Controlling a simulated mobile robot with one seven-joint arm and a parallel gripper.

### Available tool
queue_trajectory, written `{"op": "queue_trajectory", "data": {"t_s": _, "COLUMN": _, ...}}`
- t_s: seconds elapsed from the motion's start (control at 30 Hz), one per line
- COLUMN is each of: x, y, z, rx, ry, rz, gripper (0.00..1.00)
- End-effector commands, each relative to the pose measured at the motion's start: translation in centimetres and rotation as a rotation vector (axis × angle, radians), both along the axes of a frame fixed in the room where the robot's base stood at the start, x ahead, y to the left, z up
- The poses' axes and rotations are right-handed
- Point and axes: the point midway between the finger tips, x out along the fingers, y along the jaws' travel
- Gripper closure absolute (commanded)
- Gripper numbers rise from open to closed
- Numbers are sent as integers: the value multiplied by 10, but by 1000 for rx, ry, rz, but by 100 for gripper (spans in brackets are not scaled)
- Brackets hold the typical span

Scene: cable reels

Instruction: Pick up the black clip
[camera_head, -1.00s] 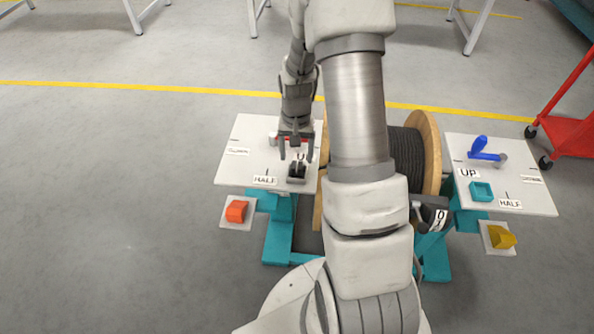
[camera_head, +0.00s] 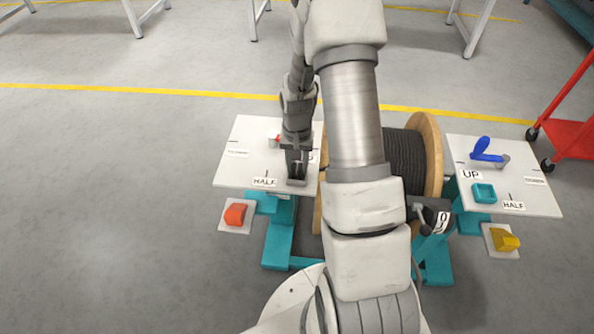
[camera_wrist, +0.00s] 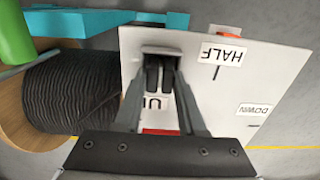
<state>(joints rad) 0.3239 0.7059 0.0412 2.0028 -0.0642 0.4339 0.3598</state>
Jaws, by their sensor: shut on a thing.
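The black clip (camera_wrist: 161,52) sits on the white panel at the left of the reel. In the wrist view it lies between the tips of my gripper (camera_wrist: 158,80), and the fingers are closed in on it. In the head view my gripper (camera_head: 297,172) points down at the clip (camera_head: 297,182), which shows only in part at the fingertips. The clip looks still at panel level; I cannot tell whether it is clear of the surface.
The white left panel (camera_head: 240,170) bears HALF and other labels and a red part (camera_head: 275,140). A cable reel (camera_head: 428,150) stands to its right. The right panel (camera_head: 540,200) holds a blue lever (camera_head: 486,151) and a teal holder (camera_head: 484,192). Orange (camera_head: 235,214) and yellow (camera_head: 505,240) blocks sit in front.

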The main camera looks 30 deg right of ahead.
Motion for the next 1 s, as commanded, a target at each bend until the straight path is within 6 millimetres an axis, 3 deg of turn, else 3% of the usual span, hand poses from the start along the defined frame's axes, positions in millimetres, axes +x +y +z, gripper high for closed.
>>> {"op": "queue_trajectory", "data": {"t_s": 0.47, "x": 0, "y": 0, "z": 7, "rx": -1, "ry": -1, "rz": 0, "gripper": 100}}
{"op": "queue_trajectory", "data": {"t_s": 0.7, "x": 1, "y": 0, "z": 45, "rx": -1, "ry": -4, "rz": 0, "gripper": 100}}
{"op": "queue_trajectory", "data": {"t_s": 1.0, "x": -7, "y": -67, "z": 83, "rx": -1, "ry": -3, "rz": -7, "gripper": 100}}
